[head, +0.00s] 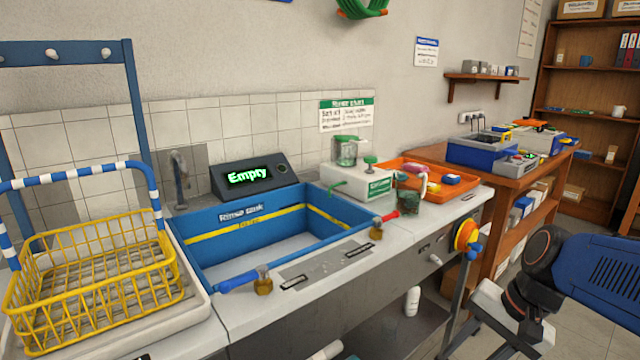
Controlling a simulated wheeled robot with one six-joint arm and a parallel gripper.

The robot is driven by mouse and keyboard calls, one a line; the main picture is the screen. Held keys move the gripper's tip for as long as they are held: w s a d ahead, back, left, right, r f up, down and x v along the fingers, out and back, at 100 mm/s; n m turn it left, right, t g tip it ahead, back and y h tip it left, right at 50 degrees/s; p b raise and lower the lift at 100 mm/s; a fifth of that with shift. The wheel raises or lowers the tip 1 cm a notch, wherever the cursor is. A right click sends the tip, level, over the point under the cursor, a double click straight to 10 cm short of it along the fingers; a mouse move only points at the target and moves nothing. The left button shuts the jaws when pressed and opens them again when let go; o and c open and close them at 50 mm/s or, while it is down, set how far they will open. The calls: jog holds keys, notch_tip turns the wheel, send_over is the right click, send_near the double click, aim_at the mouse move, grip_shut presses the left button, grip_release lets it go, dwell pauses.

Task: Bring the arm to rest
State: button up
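Part of my arm (545,262) shows at the lower right, with a dark joint, a grey link and a blue vented body behind it. It is to the right of the bench and in front of the wooden table. I cannot make out any gripper fingers in the head view, so whether my gripper is open or holds something is not shown.
A blue rinse tank (205,262) is set in the bench, with a display (252,178) reading "Empty" behind it. A yellow wire basket (95,275) stands at left. An orange tray (466,180) holds small parts. A wooden table (505,181) and shelf unit (577,88) stand at right.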

jog(key=s+n+t+h, duration=0.1)
jog(key=n, duration=0.1)
jog(key=s+d+r+n+t+h, duration=0.1)
jog(key=s+n, duration=0.1)
jog(key=n, duration=0.1)
jog(key=s+r+n+t+h, duration=0.1)
jog(key=n, duration=0.2)
jog(key=shift+s+d+h, duration=0.3)
jog(key=shift+d, duration=0.05)
dwell(1.7)
